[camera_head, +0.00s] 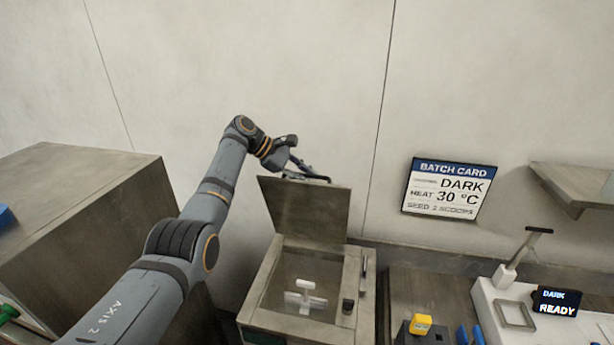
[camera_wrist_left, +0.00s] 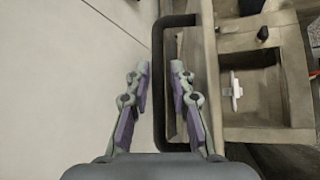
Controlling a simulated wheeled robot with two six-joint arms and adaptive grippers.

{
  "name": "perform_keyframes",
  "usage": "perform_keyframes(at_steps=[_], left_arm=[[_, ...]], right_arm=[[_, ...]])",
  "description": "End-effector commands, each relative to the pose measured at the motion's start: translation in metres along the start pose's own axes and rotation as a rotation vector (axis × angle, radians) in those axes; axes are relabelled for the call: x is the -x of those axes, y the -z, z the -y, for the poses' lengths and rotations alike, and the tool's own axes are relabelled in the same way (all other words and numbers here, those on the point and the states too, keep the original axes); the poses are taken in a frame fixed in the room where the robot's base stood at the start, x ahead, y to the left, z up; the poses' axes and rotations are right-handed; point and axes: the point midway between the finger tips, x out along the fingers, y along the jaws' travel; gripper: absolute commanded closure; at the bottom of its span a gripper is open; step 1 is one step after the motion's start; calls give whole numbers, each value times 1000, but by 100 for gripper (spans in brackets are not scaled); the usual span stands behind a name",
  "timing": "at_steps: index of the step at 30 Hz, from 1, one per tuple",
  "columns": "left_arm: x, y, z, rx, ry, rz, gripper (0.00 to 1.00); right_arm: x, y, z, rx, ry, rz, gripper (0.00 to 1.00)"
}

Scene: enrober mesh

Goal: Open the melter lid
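The melter (camera_head: 259,287) stands at the lower middle of the head view, its tank uncovered. Its lid (camera_head: 306,212) is raised steeply at the back of the tank, hinged edge down. A dark bar handle (camera_wrist_left: 158,90) runs along the lid's free edge. My left gripper (camera_head: 308,173) is at the top of the raised lid. In the left wrist view its fingers (camera_wrist_left: 160,90) are apart on either side of the handle bar, with gaps visible. Whether a finger touches the bar is unclear. My right gripper is in neither view.
A white stirrer (camera_head: 305,298) sits inside the tank. A large metal cabinet (camera_head: 80,190) stands on the left. On the right are a white machine with a "DARK READY" display (camera_head: 556,302), a yellow item (camera_head: 420,324) and a wall shelf (camera_head: 575,185). The batch card (camera_head: 447,188) hangs behind.

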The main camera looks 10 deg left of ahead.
Motion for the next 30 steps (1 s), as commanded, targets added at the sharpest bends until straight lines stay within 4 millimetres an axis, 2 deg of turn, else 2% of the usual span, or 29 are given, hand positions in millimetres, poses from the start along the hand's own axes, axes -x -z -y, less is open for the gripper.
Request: perform_keyframes(at_steps=[9, 13, 24, 30], left_arm=[[0, -1, 0, -2, -1, 2, 65], [10, -1, -1, -2, -3, 0, 65], [94, 0, -1, -1, -2, 0, 65], [118, 0, -1, -1, -1, 1, 65]], right_arm=[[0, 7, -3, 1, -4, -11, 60], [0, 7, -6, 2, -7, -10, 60], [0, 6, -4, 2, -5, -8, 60], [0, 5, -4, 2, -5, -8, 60]])
